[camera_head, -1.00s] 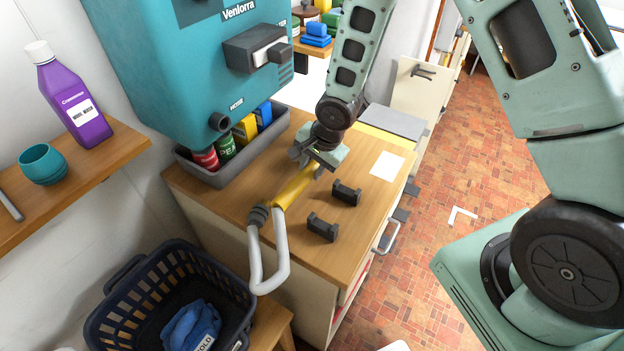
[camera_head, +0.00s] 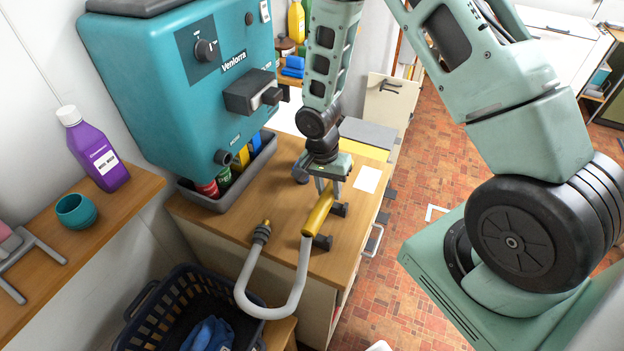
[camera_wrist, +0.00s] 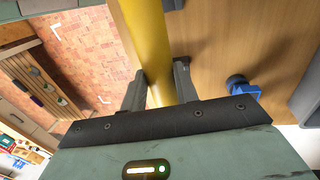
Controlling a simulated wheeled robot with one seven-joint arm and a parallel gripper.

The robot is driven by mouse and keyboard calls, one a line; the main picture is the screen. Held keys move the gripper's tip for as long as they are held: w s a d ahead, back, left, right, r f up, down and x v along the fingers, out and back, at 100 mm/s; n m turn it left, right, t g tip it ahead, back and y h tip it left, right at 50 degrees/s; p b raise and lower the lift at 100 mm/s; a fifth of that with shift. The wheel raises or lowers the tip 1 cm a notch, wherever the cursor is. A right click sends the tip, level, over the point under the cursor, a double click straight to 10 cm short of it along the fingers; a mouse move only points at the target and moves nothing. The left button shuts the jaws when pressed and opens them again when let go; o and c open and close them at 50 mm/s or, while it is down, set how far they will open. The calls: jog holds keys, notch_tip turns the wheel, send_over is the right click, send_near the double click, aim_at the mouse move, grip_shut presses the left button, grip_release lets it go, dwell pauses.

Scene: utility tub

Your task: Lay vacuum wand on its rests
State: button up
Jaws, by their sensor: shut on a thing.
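The vacuum wand (camera_head: 320,213) is a yellow tube with a grey hose (camera_head: 262,302) looping from its near end over the counter edge. My gripper (camera_head: 330,186) is shut on the wand's far part from above. In the wrist view my gripper (camera_wrist: 158,88) has a finger on each side of the yellow wand (camera_wrist: 146,35). Two black rests stand on the counter: the far rest (camera_head: 341,210) and the near rest (camera_head: 323,242), both partly hidden by the wand. The wand lies across them in the head view; I cannot tell whether it touches them.
A teal wall unit (camera_head: 180,80) hangs above a grey bin (camera_head: 222,192) of bottles at the left. A dark ribbed cuff (camera_head: 261,235) on the hose sits near the counter's left edge. A navy basket (camera_head: 165,320) is below. White paper (camera_head: 367,179) lies right of my gripper.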

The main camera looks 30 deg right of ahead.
jog(key=shift+f+b, duration=3)
jog(key=shift+f, duration=1.3)
jog(key=o, duration=1.2)
jog(key=shift+r, duration=0.1)
jog(key=r+b, duration=0.1)
jog(key=r, duration=0.4)
jog(key=w+a+r+b, duration=0.1)
jog(key=r, duration=0.5)
jog(key=w+r+b, duration=0.1)
jog(key=r, duration=0.5)
jog(key=shift+w+a+b, duration=0.15)
jog(key=shift+w+b, duration=0.05)
jog(key=shift+b, duration=0.2)
jog(key=shift+a, duration=0.1)
jog(key=s+a+n+b, duration=0.2)
jog(key=s+a+n, duration=0.3)
jog(key=s+n, duration=0.1)
jog(key=s+a+n+t+y+b, duration=0.1)
jog(key=s+a+n+b, duration=0.2)
jog(key=s+a+n, duration=0.2)
jog(key=s+a+n+b, duration=0.2)
jog(key=s+a+n, duration=0.4)
jog(key=s+n, duration=0.2)
jog(key=shift+s+a+f+t+b, duration=0.1)
jog(key=shift+s+f+t+b, duration=0.1)
jog(key=shift+s, duration=0.5)
jog(key=shift+s+f+t+b, duration=0.1)
jog(key=shift+s+f+b, duration=0.05)
jog(key=shift+s, duration=0.5)
